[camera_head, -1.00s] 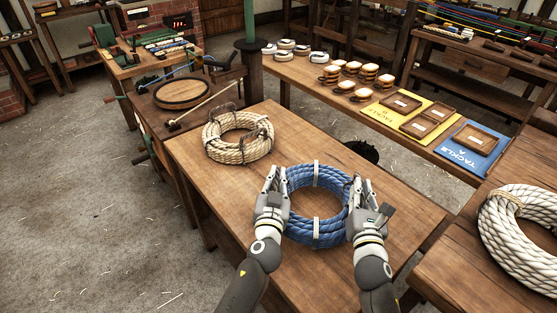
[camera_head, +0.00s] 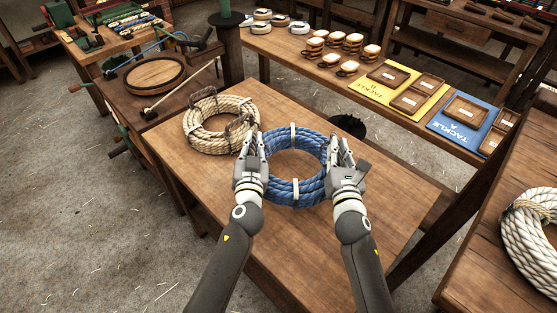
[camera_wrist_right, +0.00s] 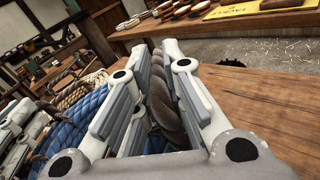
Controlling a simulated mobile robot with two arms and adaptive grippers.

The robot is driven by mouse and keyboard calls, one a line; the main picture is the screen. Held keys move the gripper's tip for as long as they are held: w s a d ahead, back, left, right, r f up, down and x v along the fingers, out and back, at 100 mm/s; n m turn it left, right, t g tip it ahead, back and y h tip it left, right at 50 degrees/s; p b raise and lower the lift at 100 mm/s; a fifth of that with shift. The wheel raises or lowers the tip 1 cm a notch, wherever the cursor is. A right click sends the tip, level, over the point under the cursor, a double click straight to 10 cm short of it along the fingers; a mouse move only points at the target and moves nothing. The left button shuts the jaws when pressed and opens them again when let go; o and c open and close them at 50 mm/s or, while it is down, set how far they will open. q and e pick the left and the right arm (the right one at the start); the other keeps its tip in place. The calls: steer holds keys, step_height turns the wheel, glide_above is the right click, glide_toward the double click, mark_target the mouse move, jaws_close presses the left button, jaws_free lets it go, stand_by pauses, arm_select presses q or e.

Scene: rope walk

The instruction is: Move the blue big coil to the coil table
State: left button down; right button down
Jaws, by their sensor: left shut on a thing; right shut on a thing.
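The blue big coil (camera_head: 295,183) is a thick ring of blue rope with pale bands, over a wooden table (camera_head: 280,262). It appears raised a little above the tabletop, though its underside is hidden. My left gripper (camera_head: 252,155) is at the coil's left side, shut on its handle, which is mostly hidden. My right gripper (camera_head: 343,158) is at the right side. In the right wrist view, the right gripper (camera_wrist_right: 160,62) is shut around a brown rope handle (camera_wrist_right: 163,95) of the coil, with blue strands (camera_wrist_right: 75,128) at the left. No label shows which table is the coil table.
A beige coil (camera_head: 205,140) with brown handles lies just behind and left of the blue one. A white coil (camera_head: 528,245) lies on another wooden table (camera_head: 485,265) at the right. A long table with yellow and blue tackle mats (camera_head: 470,143) stands behind. The table's front is clear.

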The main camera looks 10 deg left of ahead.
arm_select(q)
steer(key=shift+d, duration=0.1)
arm_select(e)
steer(key=shift+a, duration=0.1)
